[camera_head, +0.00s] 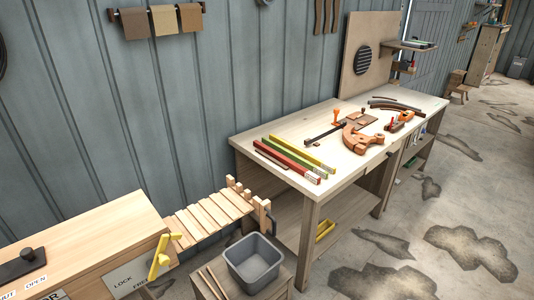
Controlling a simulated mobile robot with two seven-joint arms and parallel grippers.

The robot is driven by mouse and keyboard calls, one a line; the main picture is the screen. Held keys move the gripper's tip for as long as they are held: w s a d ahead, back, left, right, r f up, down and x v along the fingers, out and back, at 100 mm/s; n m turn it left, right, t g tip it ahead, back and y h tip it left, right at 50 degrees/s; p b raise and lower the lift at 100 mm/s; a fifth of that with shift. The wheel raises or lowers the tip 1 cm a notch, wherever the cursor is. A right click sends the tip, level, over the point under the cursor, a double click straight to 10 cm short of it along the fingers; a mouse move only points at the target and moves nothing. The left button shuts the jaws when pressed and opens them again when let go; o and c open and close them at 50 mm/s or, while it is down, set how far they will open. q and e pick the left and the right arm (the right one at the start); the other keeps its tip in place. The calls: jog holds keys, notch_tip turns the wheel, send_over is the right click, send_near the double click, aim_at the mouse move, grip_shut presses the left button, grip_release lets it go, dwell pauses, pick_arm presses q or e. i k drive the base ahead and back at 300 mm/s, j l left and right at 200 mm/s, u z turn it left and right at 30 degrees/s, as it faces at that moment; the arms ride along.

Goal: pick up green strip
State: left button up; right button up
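The green strip (308,164) lies on the wooden workbench (346,183), between a red strip (288,158) and a yellow strip (302,154). The three long strips lie side by side, slanting from the back left toward the front edge of the bench, with pale ends at the front. The gaps between them look narrow. Neither of my grippers is in view.
A short brown strip (271,160) lies left of the red one. An orange clamp (358,136), a red-orange plane (400,121) and dark curved strips (395,105) occupy the bench's far part. A grey bin (254,262) and slatted rack (212,213) stand nearer.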

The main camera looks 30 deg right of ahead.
aim_at(319, 172)
jog(key=l+u, duration=0.4)
jog(key=l, duration=0.7)
jog(key=l+u, duration=0.1)
jog(key=l, duration=1)
